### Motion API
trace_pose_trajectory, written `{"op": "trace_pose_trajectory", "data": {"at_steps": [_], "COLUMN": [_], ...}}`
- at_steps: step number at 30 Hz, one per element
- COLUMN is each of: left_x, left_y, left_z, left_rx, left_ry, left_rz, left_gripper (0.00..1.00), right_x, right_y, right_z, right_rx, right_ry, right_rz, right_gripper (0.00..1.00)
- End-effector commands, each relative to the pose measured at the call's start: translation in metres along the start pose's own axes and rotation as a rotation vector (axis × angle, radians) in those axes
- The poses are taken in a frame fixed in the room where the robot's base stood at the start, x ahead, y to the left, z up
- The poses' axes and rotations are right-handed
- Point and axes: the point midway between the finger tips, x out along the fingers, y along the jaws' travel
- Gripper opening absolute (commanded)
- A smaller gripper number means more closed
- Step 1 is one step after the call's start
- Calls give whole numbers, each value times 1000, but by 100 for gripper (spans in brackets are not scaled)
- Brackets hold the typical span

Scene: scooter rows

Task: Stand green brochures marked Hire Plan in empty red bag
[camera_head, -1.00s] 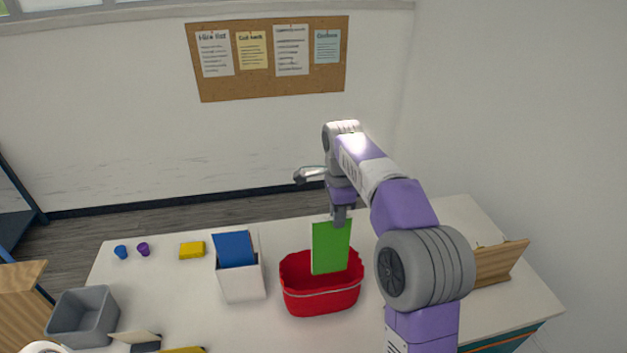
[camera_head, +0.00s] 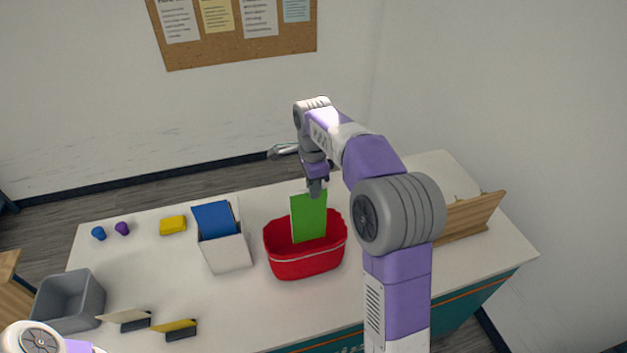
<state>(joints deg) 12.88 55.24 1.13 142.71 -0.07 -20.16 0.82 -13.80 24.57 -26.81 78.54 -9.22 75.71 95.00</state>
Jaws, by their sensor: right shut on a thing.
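A green brochure (camera_head: 309,218) hangs upright from my right gripper (camera_head: 316,190), which is shut on its top edge. No marking is readable on the brochure. The red bag stands on the white table (camera_head: 225,305), and I see nothing else in it. My left gripper is out of view; only a bit of my left arm shows at the bottom left.
A white holder (camera_head: 226,254) with a blue brochure (camera_head: 214,217) stands left of the bag. A grey bin (camera_head: 70,302), a yellow block (camera_head: 173,225), two small cups (camera_head: 98,233) and two small card stands (camera_head: 175,327) are further left. A wooden stand (camera_head: 468,218) is at the right.

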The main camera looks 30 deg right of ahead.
Motion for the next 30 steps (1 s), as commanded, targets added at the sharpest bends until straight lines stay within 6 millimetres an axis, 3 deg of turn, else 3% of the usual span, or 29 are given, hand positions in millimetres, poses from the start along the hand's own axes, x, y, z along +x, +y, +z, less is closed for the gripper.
{"op": "trace_pose_trajectory", "data": {"at_steps": [30], "left_x": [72], "left_y": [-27], "left_z": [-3], "left_rx": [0], "left_ry": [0], "left_rz": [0], "left_gripper": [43], "right_x": [85], "right_y": [0], "right_z": [0], "right_rx": [0], "right_ry": [0], "right_rz": [-1], "right_gripper": [0]}}
